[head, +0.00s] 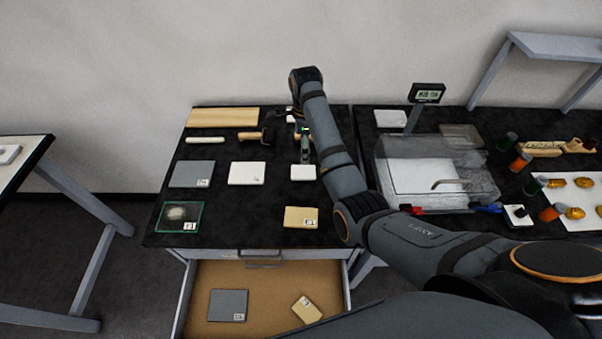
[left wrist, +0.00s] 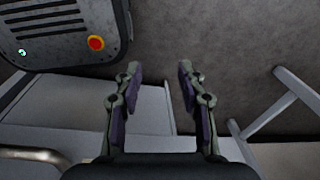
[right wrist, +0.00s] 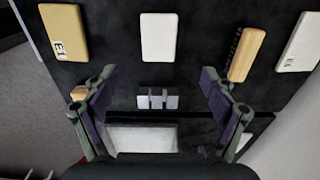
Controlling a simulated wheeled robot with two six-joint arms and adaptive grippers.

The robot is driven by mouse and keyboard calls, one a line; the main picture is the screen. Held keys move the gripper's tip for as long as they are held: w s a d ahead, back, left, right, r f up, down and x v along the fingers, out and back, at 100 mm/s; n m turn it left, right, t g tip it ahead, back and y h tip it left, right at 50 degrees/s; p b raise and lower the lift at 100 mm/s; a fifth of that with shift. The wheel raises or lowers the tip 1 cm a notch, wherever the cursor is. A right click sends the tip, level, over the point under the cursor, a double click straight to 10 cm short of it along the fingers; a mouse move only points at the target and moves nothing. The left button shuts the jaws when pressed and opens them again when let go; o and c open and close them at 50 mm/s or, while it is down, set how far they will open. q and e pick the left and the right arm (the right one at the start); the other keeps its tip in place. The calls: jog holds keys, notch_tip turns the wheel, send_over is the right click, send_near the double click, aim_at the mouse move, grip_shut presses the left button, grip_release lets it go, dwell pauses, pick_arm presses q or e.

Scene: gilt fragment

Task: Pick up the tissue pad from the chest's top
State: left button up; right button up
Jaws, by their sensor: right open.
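Several flat pads lie on the black chest top (head: 225,205), and I cannot tell for certain which is the tissue pad. A plain white pad (head: 303,172) lies just in front of my right gripper (head: 305,148); a plain white pad (right wrist: 159,37) also shows in the right wrist view, beyond the fingertips. A labelled white pad (head: 246,173) lies left of it. My right gripper (right wrist: 157,82) is open and empty above the chest top, touching no pad. My left gripper (left wrist: 160,75) is open and empty, away from the chest top and outside the head view.
A grey pad (head: 191,174), a glass dish (head: 181,216) and a labelled tan pad (head: 301,217) share the top. A brush (right wrist: 247,55) lies near the right gripper. The drawer (head: 265,285) below stands open. A clear-lidded case (head: 437,180) stands right.

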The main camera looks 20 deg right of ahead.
jog(key=p, duration=0.1)
send_over(307, 171)
jog(key=f, duration=0.5)
jog(key=shift+w+a, duration=0.25)
jog(key=shift+a, duration=0.1)
jog(key=shift+f, duration=0.3)
jog(key=f, duration=0.1)
jog(key=f+p, duration=0.1)
jog(key=f, duration=0.2)
jog(key=shift+s+d+f+p, duration=0.3)
jog(key=shift+s+d+p, duration=0.05)
jog(key=shift+d+p, duration=0.05)
jog(key=shift+f, duration=0.25)
pick_arm(q)
jog(key=r, duration=0.1)
jog(key=w+r, duration=0.1)
jog(key=shift+w+r, duration=0.3)
jog(key=shift+r, duration=0.1)
pick_arm(e)
jog(key=c, duration=0.9)
